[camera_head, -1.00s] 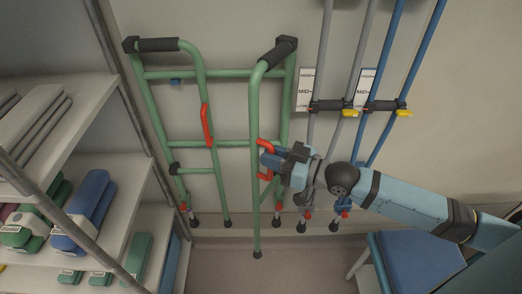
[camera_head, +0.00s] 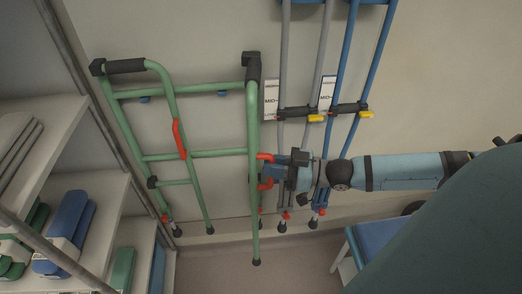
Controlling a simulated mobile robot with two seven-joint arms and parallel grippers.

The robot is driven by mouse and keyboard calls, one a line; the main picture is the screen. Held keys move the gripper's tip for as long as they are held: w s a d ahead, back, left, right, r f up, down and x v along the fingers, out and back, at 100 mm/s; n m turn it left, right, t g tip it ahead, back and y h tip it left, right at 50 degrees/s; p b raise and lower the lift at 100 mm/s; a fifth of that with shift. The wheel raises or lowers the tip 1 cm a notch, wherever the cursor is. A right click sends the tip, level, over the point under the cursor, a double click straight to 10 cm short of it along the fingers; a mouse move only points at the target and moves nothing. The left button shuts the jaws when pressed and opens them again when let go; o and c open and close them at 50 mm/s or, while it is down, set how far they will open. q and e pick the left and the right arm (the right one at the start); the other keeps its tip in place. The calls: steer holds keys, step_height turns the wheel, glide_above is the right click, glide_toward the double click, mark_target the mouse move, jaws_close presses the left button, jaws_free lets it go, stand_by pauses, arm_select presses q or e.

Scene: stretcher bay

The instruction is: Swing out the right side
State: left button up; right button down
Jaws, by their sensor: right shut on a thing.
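The green walking frame (camera_head: 205,153) stands upright against the wall, with black hand grips and rubber feet. Its left side (camera_head: 187,163) carries a red handle (camera_head: 179,139). Its right side (camera_head: 254,130) shows nearly edge-on, pointing out from the wall towards me. Two red ends of a handle (camera_head: 265,157) show on it, above and below my right gripper (camera_head: 276,171). That gripper is shut on this red handle, coming from the right; its fingers hide the handle's middle. My left gripper is out of view.
Grey and blue crutches (camera_head: 342,80) hang in clips with yellow tabs (camera_head: 317,118) just right of the frame, close behind my right arm. Shelves (camera_head: 95,205) with packs stand at left. A blue seat (camera_head: 379,237) is at lower right. The floor before the frame (camera_head: 220,270) is clear.

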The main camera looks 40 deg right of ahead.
steer(key=shift+s+d+r+p, duration=0.1)
steer(key=shift+d+p, duration=0.1)
steer(key=shift+d, duration=0.2)
steer(key=shift+s+d+r+p, duration=0.1)
steer(key=shift+d+p, duration=0.1)
steer(key=shift+d, duration=0.15)
steer(key=c, duration=1.3)
jaws_free()
steer(key=shift+o, duration=1)
steer(key=shift+w+f, duration=0.15)
steer(key=p+v, duration=0.4)
steer(key=v, duration=1)
steer(key=shift+f, duration=0.1)
